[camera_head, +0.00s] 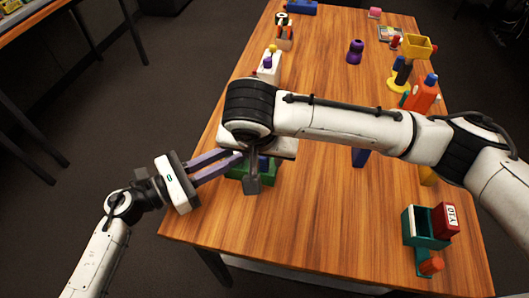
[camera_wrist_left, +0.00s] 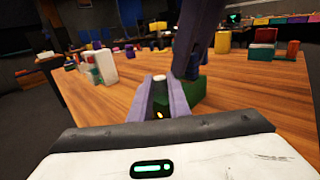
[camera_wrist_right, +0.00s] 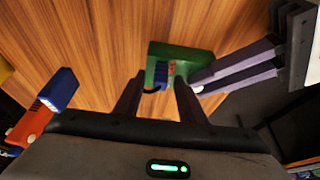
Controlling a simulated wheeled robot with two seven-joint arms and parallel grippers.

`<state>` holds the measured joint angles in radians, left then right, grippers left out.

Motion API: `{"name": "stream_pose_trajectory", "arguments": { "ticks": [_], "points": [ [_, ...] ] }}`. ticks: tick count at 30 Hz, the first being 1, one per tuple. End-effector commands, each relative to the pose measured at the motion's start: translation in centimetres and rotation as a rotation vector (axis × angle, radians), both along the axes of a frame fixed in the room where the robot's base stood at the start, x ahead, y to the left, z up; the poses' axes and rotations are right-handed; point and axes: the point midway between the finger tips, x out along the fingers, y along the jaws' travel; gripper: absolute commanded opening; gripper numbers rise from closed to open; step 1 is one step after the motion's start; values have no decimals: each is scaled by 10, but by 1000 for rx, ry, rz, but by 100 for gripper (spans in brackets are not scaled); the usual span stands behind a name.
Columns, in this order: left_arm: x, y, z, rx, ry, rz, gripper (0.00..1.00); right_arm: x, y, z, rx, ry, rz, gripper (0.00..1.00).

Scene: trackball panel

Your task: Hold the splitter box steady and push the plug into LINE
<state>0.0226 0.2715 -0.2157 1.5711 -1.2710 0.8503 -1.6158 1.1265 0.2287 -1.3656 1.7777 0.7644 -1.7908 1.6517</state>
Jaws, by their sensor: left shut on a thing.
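The green splitter box (camera_head: 236,172) sits near the table's left edge, partly hidden by my grippers. In the right wrist view, the box (camera_wrist_right: 203,60) carries a dark blue plug-like piece (camera_wrist_right: 160,74) with a short black cord, beside small orange-red marks. The LINE label cannot be read. My left gripper (camera_head: 240,156) comes from the left, its purple fingers closed on a small white part (camera_wrist_left: 158,77) at the box's edge. My right gripper (camera_wrist_right: 158,85) is above the box, pointing down, fingers apart on either side of the blue piece, with gaps visible.
A green holder with a red box (camera_head: 446,219) stands at the front right. Several toys stand farther back. Bare table lies right of the splitter box.

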Motion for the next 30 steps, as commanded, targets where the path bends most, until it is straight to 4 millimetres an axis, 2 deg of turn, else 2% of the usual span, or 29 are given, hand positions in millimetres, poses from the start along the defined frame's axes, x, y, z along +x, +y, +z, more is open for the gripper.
{"name": "stream_pose_trajectory", "arguments": {
  "ticks": [6, 10, 22, 30],
  "points": [
    [0, 0, 0, 0, 0, 0, 0, 0, 0, 1, 1, 0, 0, 37],
    [0, 0, 0, 0, 0, 0, 0, -4, 2, 11, 3, -1, 1, 37],
    [0, 0, 0, 0, 0, 0, 0, -34, 10, 89, 0, -7, 4, 37],
    [0, 0, 0, 0, 0, 0, 0, -43, 12, 110, -1, -2, 1, 37]
  ]
}}
